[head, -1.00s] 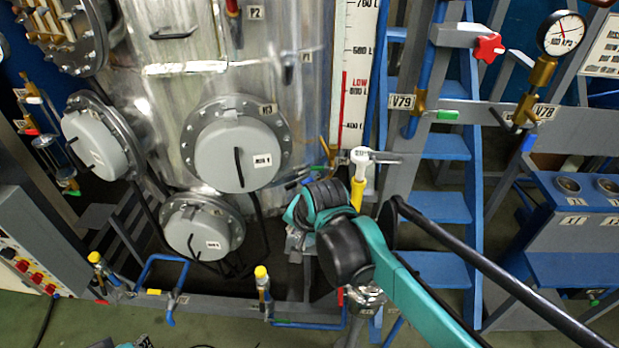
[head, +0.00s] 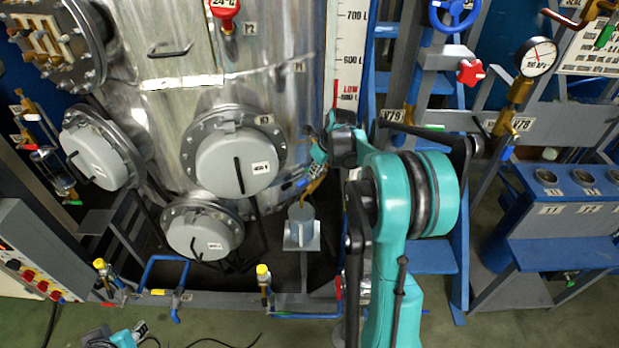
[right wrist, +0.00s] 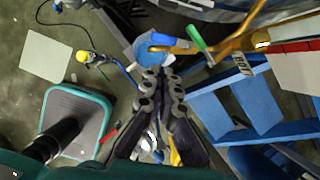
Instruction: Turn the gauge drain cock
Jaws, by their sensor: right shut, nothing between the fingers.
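The level gauge's scale board (head: 346,50) stands right of the steel vessel, and its red band also shows in the right wrist view (right wrist: 291,46). In that view a brass drain fitting (right wrist: 180,47) carries a green lever (right wrist: 197,38) and a blue-tipped end (right wrist: 160,38). In the head view my arm partly hides the brass fitting (head: 316,184). My right gripper (right wrist: 160,74) is shut and empty, its tips just below the fitting in the picture; I cannot tell whether they touch it. Part of my left gripper (head: 128,336) shows at the bottom edge; its fingers are unclear.
A grey-blue cup (head: 301,222) stands on a small stand below the fitting. Blue steps (head: 432,255) rise to the right. Yellow-capped valves (head: 264,272) stand along the low front frame. The round vessel hatch (head: 235,165) is left of the fitting.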

